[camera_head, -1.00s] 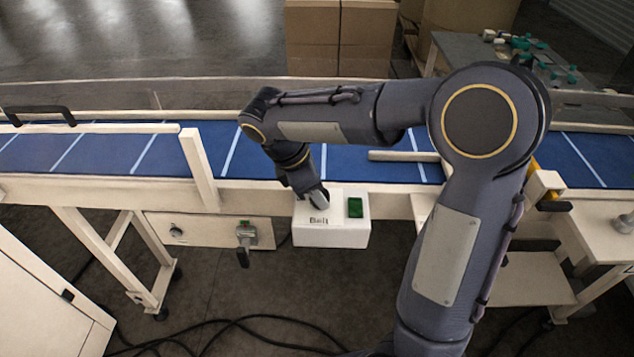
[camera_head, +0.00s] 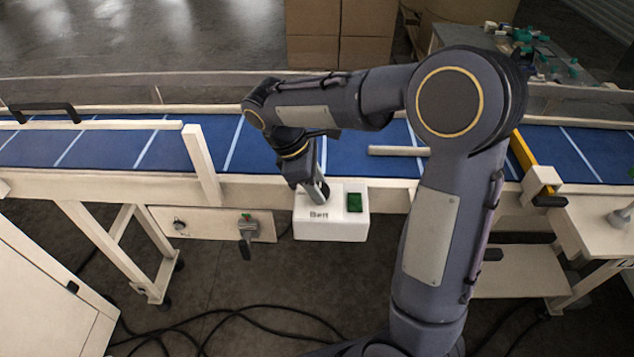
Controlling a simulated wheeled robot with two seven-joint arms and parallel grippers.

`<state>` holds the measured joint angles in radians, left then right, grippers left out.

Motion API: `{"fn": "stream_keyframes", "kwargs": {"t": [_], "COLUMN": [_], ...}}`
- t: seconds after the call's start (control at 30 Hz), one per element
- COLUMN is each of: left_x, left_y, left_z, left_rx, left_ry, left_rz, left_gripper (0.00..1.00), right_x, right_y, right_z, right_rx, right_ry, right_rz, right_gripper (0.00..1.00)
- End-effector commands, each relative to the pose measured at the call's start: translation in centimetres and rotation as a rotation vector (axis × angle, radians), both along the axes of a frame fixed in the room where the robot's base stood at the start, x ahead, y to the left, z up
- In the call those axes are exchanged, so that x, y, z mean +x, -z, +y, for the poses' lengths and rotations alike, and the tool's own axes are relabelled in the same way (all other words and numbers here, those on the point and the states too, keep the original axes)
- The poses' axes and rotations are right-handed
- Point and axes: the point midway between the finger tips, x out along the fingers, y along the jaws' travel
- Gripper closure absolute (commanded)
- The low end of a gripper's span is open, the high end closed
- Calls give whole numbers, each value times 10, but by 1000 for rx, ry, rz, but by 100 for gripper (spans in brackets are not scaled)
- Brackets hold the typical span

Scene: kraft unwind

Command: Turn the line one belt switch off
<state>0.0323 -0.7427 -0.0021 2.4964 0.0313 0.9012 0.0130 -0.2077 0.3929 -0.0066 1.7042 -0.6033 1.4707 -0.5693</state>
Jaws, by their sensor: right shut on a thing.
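A white switch box (camera_head: 332,228) with a dark label reading something like "Belt" is fixed at the front of the conveyor. A green square (camera_head: 354,202) sits on the right of its top face. My right gripper (camera_head: 320,194) comes down from above onto the left part of the box top. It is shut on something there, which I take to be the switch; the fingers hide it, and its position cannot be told. My left gripper is out of view.
The blue belt (camera_head: 90,148) with white stripes runs across behind the box. A panel (camera_head: 210,224) with a knob and a handle hangs to the left. A yellow bar (camera_head: 533,165) stands at right. Black cables (camera_head: 230,322) lie on the floor.

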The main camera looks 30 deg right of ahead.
Motion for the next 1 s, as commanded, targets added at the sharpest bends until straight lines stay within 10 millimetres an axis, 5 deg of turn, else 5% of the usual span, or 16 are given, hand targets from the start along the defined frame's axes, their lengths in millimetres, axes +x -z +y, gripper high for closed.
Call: {"fn": "stream_keyframes", "kwargs": {"t": [0.07,0.1,0.27,0.63,1.0], "left_x": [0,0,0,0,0], "left_y": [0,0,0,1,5], "left_z": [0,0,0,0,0], "left_rx": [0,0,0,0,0], "left_ry": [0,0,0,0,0], "left_rz": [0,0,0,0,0], "left_gripper": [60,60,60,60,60], "right_x": [0,0,0,2,14], "right_y": [0,0,0,-6,-60], "right_z": [0,0,0,2,22], "right_rx": [0,0,-1,-1,0], "right_ry": [1,1,1,-1,-1], "right_rz": [-2,-2,-1,-2,-3], "right_gripper": [84,60,40,40,40]}}
